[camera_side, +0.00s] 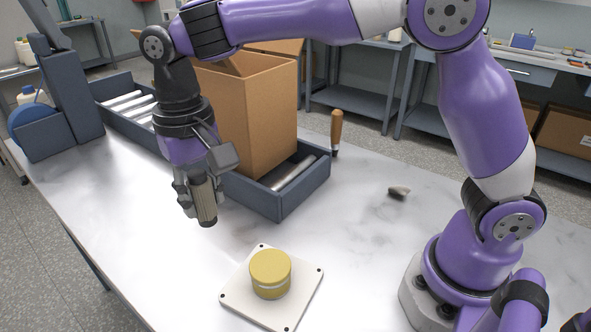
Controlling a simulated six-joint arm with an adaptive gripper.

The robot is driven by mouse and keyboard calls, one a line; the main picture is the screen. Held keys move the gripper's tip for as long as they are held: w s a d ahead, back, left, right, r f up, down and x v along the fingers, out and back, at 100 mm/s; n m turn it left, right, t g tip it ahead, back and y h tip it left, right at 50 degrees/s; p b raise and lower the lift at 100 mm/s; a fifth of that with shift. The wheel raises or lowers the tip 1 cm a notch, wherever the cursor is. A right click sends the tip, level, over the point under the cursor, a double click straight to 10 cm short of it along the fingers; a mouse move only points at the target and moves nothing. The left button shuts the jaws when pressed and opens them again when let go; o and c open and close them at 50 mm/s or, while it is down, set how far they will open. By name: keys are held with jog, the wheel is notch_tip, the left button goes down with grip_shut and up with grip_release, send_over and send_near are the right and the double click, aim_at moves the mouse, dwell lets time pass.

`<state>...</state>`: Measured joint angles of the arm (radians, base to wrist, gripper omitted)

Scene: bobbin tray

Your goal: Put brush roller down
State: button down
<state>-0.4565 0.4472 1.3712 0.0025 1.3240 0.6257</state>
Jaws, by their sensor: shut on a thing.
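My gripper (190,192) points down over the left part of the table and is shut on the brush roller (205,203). The brush roller is a small beige-grey cylinder with a dark lower end. It hangs roughly upright, slightly tilted, at the fingers. It appears to be above the table, but its exact height is hard to judge. Part of the roller is hidden by the fingers.
Behind my gripper is a long blue-grey tray (284,204) with metal rollers and a cardboard box (262,120). A white plate (252,303) with a yellow cylinder (270,272) lies in front. A wooden-handled tool (336,130) is behind. The left front table is clear.

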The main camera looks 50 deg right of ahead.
jog(key=a+f, duration=0.1)
jog(key=a, duration=0.3)
jog(key=w+d+f, duration=0.2)
jog(key=w, duration=0.1)
jog(key=w+d+f, duration=0.4)
jog(key=w, duration=0.1)
jog(key=shift+w+d+f, duration=0.3)
jog(key=shift+w+d, duration=0.05)
jog(key=shift+d, duration=0.05)
jog(key=shift+f, duration=1.95)
jog(key=shift+f, duration=0.15)
jog(key=c, duration=0.5)
grip_release()
jog(key=shift+c, duration=0.2)
